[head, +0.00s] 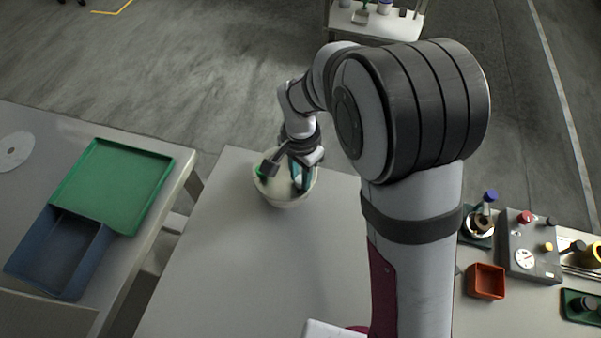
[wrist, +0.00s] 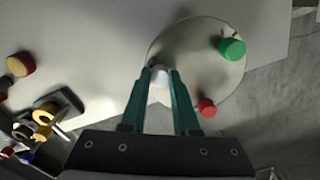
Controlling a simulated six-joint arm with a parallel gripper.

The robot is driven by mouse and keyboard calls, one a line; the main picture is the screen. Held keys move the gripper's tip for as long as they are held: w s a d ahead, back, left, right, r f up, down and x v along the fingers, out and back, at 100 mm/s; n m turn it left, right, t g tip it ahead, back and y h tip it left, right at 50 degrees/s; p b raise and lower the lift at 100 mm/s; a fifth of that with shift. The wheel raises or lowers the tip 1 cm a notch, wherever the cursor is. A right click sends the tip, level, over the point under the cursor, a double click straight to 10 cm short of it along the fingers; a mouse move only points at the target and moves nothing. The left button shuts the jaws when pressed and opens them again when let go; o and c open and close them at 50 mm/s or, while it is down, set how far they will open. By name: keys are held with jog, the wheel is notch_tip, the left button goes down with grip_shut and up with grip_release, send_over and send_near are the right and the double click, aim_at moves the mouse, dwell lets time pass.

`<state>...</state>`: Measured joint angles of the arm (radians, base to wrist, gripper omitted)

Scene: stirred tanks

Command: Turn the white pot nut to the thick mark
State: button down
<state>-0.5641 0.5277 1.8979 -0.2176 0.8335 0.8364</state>
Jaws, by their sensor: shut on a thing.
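The pot (head: 285,200) is a pale round vessel standing on the grey table. Its round lid (wrist: 200,50) fills the upper right of the wrist view. The white pot nut (wrist: 160,74) sits near the lid's left edge, between my fingertips. My gripper (wrist: 159,80) is shut on it, with a teal finger on each side. In the head view my gripper (head: 299,178) reaches down to the pot's top and hides the nut. A green knob (wrist: 232,48) and a red knob (wrist: 206,107) also sit on the lid. I cannot make out the thick mark in either view.
A green tray (head: 115,185) and a blue tray (head: 62,252) lie on the left table. At the right are an orange-red box (head: 486,281) and a grey control box (head: 527,245) with knobs. The table in front of the pot is clear.

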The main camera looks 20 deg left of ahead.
jog(key=m, duration=0.4)
jog(key=shift+m, duration=2.5)
jog(key=c, duration=0.7)
grip_release()
jog(key=shift+o, duration=0.2)
notch_tip(320, 180, up, 16)
